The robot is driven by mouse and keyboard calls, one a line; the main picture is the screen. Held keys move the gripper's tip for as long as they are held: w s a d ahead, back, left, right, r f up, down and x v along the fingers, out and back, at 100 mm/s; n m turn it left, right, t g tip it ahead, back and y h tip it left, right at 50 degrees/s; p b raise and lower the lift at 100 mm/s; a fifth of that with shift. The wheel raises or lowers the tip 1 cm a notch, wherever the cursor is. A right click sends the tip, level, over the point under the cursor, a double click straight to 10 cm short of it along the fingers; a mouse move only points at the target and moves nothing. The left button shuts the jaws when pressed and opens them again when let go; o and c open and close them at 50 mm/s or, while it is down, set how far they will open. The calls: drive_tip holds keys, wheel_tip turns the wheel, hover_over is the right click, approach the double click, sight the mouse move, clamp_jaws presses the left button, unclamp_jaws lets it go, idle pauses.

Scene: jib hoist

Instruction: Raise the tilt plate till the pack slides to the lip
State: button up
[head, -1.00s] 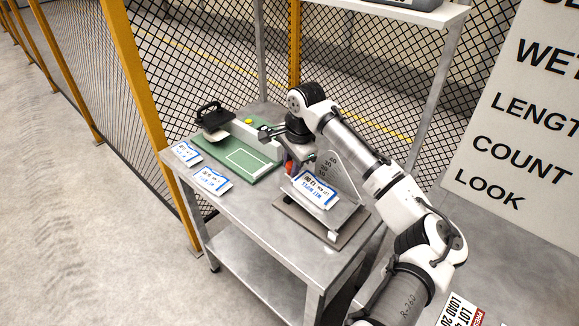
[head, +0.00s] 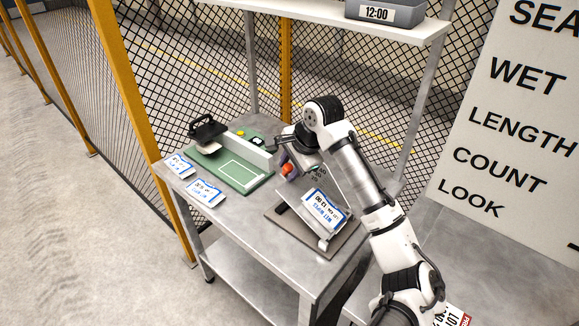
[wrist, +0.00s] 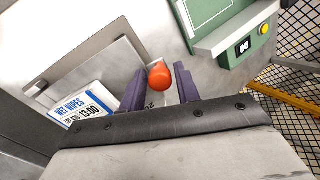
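The tilt plate (head: 292,197) stands sloped over its grey base (head: 278,222) on the table, its low end towards the front right. The white and blue wet wipes pack (head: 325,209) lies on the plate's lower part, close to the lip (head: 323,243). I cannot tell whether they touch. The pack also shows in the wrist view (wrist: 82,110), partly hidden by my gripper. My gripper (wrist: 160,72) has its purple fingers on both sides of the orange knob (wrist: 160,77), closed on it. The knob also shows in the head view (head: 286,169) at the plate's raised side.
A green board (head: 235,172) with a black-handled tool (head: 208,131) stands to the left. Two more packs (head: 205,193) (head: 179,166) lie at the table's left edge. Mesh fence stands behind.

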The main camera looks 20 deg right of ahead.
drive_tip(key=b+v, duration=0.2)
drive_tip(key=v, duration=1.1)
drive_tip(key=shift+r, duration=0.35)
